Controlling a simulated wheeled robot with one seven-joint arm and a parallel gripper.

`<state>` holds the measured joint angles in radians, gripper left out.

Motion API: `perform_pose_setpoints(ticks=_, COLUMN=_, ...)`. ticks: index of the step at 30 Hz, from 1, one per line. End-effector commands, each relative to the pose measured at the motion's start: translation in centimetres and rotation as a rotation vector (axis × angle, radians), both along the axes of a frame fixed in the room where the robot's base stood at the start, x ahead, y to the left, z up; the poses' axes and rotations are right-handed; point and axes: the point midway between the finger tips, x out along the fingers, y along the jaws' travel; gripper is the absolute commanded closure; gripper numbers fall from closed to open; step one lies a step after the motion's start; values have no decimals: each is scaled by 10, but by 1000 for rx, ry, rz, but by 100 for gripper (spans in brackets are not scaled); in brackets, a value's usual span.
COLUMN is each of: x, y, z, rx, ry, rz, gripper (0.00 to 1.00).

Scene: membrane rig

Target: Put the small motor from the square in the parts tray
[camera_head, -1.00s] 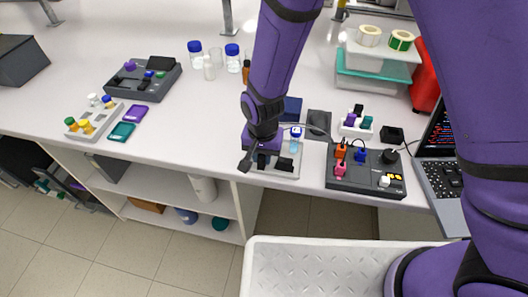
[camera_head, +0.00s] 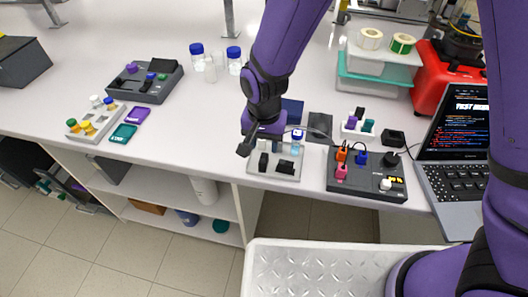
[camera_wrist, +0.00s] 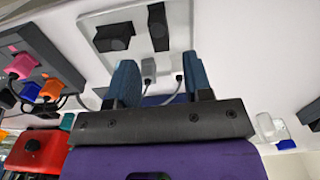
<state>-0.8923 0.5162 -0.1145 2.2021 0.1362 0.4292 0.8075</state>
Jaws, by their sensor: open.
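My gripper (camera_head: 248,148) is open over the back left of a light grey tray (camera_head: 250,168) near the bench's front edge. In the wrist view its two blue fingers (camera_wrist: 158,80) stand apart, with small grey parts with cables (camera_wrist: 149,68) seen between them. Whether these touch the fingers I cannot tell. The tray holds two black blocks (camera_head: 286,167) and a blue-capped vial (camera_head: 297,142). A dark blue square (camera_head: 292,110) and a dark grey square (camera_head: 320,126) lie behind it. I cannot identify the small motor with certainty; my arm hides part of this area.
A dark box with coloured plugs (camera_head: 366,178) stands right of the tray, with a laptop (camera_head: 450,150) beyond. A white holder (camera_head: 357,125) stands behind the box. At left are another light grey tray (camera_head: 95,124) and a dark device (camera_head: 146,82).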

Motion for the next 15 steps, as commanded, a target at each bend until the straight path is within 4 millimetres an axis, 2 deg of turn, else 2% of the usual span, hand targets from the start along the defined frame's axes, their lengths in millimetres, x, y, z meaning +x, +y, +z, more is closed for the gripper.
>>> perform_pose_setpoints(ticks=1, x=1, y=1, z=11, rx=4, ry=-4, rz=1, gripper=54)
perform_pose_setpoints(ticks=6, x=0, y=1, z=38, rx=3, ry=-2, rz=0, gripper=54)
perform_pose_setpoints(ticks=10, x=0, y=0, z=51, rx=2, ry=-1, rz=0, gripper=54)
perform_pose_setpoints(ticks=15, x=0, y=0, z=57, rx=0, ry=0, rz=0, gripper=54)
